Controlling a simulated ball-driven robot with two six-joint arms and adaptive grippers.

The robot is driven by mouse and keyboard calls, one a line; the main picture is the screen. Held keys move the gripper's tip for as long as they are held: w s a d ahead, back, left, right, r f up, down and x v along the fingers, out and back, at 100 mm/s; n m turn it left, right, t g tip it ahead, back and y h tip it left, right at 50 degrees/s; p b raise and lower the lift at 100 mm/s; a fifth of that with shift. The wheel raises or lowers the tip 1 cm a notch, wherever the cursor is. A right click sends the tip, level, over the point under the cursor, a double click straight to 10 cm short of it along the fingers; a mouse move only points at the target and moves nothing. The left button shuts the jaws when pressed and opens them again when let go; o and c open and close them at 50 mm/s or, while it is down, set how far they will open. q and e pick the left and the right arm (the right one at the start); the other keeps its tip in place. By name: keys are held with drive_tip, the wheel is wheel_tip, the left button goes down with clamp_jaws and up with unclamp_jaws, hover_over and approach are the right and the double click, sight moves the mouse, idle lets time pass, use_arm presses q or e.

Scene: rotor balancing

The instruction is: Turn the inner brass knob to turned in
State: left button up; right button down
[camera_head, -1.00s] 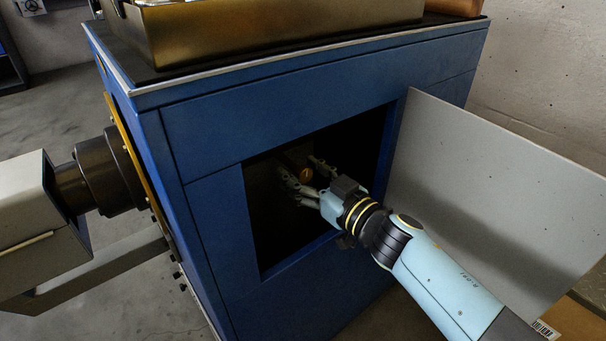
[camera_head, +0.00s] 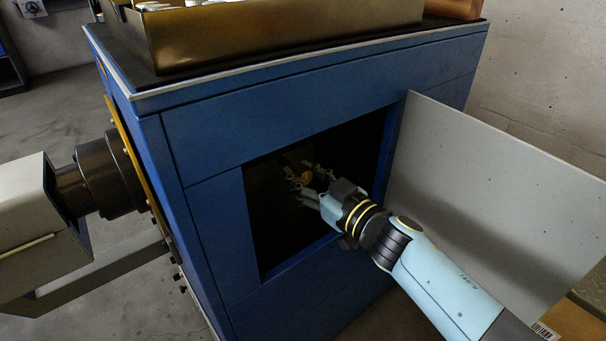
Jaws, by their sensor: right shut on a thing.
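The brass knob (camera_head: 306,176) is a small round orange-gold disc in the dark opening of the blue cabinet (camera_head: 215,220). My right gripper (camera_head: 305,178) reaches into this opening from the right, with its fingers on both sides of the knob and shut on it. The inside is very dark, so the knob's rear and its turn angle cannot be told. My left gripper is not in view.
A grey door panel (camera_head: 490,190) stands open to the right of the opening, beside my right arm. A brass-coloured tray (camera_head: 290,35) sits on the cabinet top. A dark cylinder with a grey housing (camera_head: 30,210) adjoins the cabinet's left side.

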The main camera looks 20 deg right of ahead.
drive_tip(key=n+p, duration=0.1)
drive_tip(key=n, duration=0.2)
drive_tip(key=shift+n, duration=0.4)
drive_tip(key=n, duration=0.8)
drive_tip(key=shift+f+n, duration=0.15)
drive_tip(key=shift+n, duration=0.25)
drive_tip(key=n+b, duration=0.1)
drive_tip(key=n, duration=0.3)
drive_tip(key=shift+a+n+h, duration=0.1)
drive_tip(key=shift+n+h, duration=0.3)
drive_tip(key=shift+s+n, duration=0.1)
drive_tip(key=shift+n, duration=0.2)
drive_tip(key=c, duration=0.9)
unclamp_jaws()
drive_tip(key=shift+c, duration=0.2)
